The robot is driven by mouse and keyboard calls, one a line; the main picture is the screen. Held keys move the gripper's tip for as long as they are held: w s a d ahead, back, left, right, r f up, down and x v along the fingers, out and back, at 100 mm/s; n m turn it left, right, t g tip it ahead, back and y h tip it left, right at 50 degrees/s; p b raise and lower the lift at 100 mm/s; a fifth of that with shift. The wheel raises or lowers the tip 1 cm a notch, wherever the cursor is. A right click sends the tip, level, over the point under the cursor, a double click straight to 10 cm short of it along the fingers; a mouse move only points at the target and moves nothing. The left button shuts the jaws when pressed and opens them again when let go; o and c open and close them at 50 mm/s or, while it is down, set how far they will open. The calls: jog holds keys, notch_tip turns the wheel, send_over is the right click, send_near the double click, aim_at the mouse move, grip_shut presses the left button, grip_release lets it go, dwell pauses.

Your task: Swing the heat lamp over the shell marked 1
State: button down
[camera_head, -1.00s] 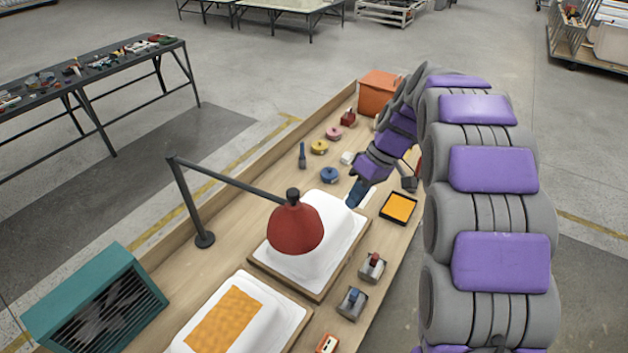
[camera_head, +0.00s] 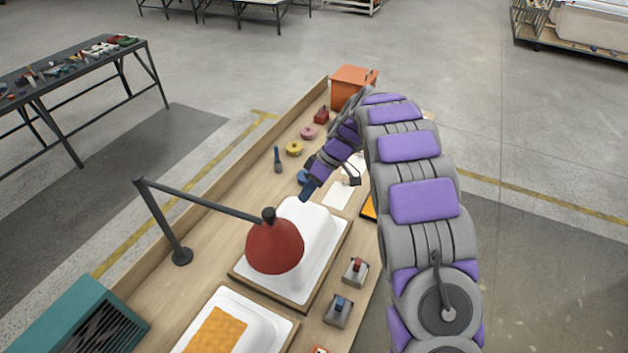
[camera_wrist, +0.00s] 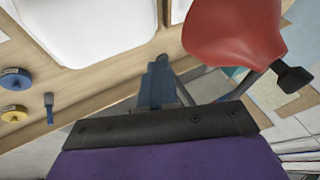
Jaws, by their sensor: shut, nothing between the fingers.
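The heat lamp has a red shade (camera_head: 275,247) on a dark jointed arm and a post with a round base (camera_head: 181,256). The shade hangs over the near part of a white shell (camera_head: 311,235) on a wooden board. A second white shell (camera_head: 262,322) with an orange patch lies nearer me. I cannot read a number on either. My gripper (camera_head: 306,190) is shut and empty, by the far end of the first shell, apart from the shade. In the wrist view, my gripper (camera_wrist: 158,82) points between a white shell (camera_wrist: 85,28) and the red shade (camera_wrist: 235,30).
A teal slatted box (camera_head: 82,318) stands at the lower left. Small switch boxes (camera_head: 355,271) line the bench's right edge. Yellow and pink rolls (camera_head: 294,149), a dark blue upright tool (camera_head: 278,160) and an orange bin (camera_head: 353,84) are farther back. The bench has a raised left edge.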

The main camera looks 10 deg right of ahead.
jog(key=s+a+f, duration=0.3)
jog(key=a, duration=0.1)
jog(key=shift+s+f, duration=0.3)
jog(key=shift+s, duration=0.05)
dwell(0.3)
